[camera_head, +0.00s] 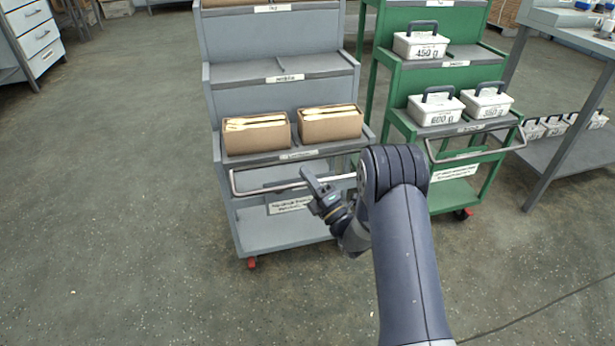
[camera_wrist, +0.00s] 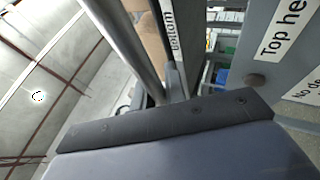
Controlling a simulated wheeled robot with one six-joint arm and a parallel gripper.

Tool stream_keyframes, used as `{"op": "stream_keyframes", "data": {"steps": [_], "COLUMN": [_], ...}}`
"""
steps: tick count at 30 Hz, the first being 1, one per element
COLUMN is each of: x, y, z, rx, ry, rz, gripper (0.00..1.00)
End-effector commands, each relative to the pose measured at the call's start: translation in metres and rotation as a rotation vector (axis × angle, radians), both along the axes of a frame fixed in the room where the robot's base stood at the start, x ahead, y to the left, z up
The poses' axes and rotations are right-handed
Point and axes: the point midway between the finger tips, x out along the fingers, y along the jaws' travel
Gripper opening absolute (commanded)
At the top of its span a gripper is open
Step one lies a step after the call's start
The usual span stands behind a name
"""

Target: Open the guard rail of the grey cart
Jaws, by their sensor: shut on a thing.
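The grey cart (camera_head: 238,100) stands in the middle of the head view. Its guard rail (camera_head: 262,190) is a thin metal bar across the front, just below the shelf edge that holds two boxes. My gripper (camera_head: 313,184) is shut on the rail, right of its middle. The right end of the rail is partly hidden behind my arm. In the wrist view the rail (camera_wrist: 122,42) runs as a pale tube down to a dark gripper finger (camera_wrist: 165,122). The exact contact is hidden there.
Two cardboard boxes (camera_head: 257,134) (camera_head: 330,124) with wooden pieces sit on the grey cart's shelf. A green cart (camera_head: 452,75) with white boxes and its own rail (camera_head: 478,156) stands close on the right. The floor (camera_head: 120,200) on the left is free.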

Motion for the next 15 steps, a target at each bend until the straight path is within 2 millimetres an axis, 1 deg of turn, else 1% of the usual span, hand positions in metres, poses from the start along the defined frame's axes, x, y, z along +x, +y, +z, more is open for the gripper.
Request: {"op": "stream_keyframes", "data": {"steps": [2,3,9,10,15], "x": [0.0001,0.0001,0.0,0.0001,0.0], "y": [0.0001,0.0001,0.0001,0.0001,0.0], "z": [0.0006,0.0006,0.0003,0.0002,0.0], "rx": [0.0,0.0,0.001,0.0,0.001], "ry": [-0.002,-0.002,-0.001,-0.001,-0.001], "rz": [0.001,0.001,0.0,0.0,0.0], "gripper": [0.0,0.16,0.32,0.34,0.34]}}
